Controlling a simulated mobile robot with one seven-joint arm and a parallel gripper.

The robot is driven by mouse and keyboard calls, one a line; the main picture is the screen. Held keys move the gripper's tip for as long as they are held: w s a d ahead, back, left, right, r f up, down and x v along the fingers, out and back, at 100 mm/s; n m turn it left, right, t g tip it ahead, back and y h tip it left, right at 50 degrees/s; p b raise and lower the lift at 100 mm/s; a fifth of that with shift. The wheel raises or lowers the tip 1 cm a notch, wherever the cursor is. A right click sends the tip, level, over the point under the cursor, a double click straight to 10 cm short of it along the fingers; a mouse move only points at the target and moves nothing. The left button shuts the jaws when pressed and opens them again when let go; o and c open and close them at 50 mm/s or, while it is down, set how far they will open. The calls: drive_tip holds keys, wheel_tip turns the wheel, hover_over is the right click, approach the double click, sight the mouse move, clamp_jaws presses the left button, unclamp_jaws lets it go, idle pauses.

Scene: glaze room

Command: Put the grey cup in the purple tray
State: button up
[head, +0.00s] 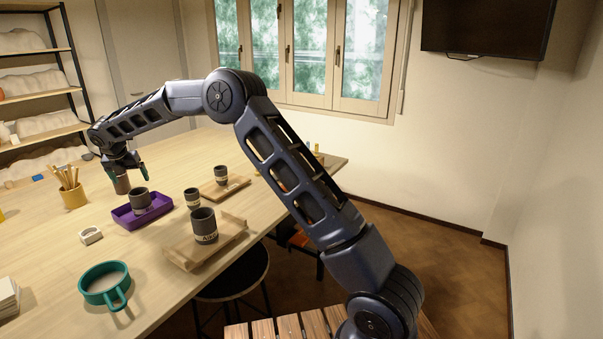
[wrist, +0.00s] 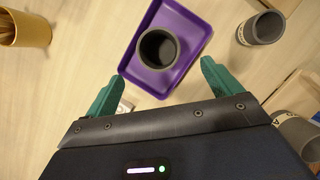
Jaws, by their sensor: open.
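The purple tray (head: 127,218) lies on the long wooden table; it also shows in the wrist view (wrist: 196,28). A dark grey cup (head: 140,203) stands upright inside it. In the wrist view this cup (wrist: 158,48) is seen from above, its dark mouth upward, ahead of the green fingers. A brownish cup-like thing (head: 121,184) shows just below my gripper, partly hidden.
Other grey cups stand to the right: one small (head: 193,199), one on the far board (head: 221,175), one on the near board (head: 204,227). A yellow pencil holder (head: 74,195) stands left. Bare table lies between.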

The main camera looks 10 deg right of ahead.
drive_tip(key=d+r+m, duration=0.4)
drive_tip(key=d+r, duration=0.2)
drive_tip(key=d, duration=0.5)
drive_tip(key=d+r+m, duration=0.4)
drive_tip(key=d+r, duration=0.3)
drive_tip(key=d, duration=0.4)
drive_tip(key=s+d+r+m, duration=0.2)
drive_tip(key=s+d+m, duration=0.1)
drive_tip(key=d, duration=0.4)
drive_tip(key=s+d+r+m+h, duration=0.1)
drive_tip(key=s+d+r+m, duration=0.15)
drive_tip(key=d, duration=0.35)
drive_tip(key=s+d+r+m, duration=0.1)
drive_tip(key=s+d+m, duration=0.2)
drive_tip(key=d, duration=0.4)
drive_tip(key=s+d+m, duration=1)
drive_tip(key=s+d, duration=0.6)
drive_tip(key=d, duration=0.1)
drive_tip(key=s+d+f+m, duration=0.3)
drive_tip(key=s+d+m, duration=0.1)
drive_tip(key=s, duration=0.3)
drive_tip(key=s+d+f+m+y, duration=0.1)
drive_tip(key=s+d+f+m, duration=0.2)
drive_tip(key=s, duration=0.4)
drive_tip(key=shift+s+d+f+m, duration=0.4)
drive_tip(key=shift+f+m, duration=0.15)
drive_tip(key=shift+m, duration=0.6)
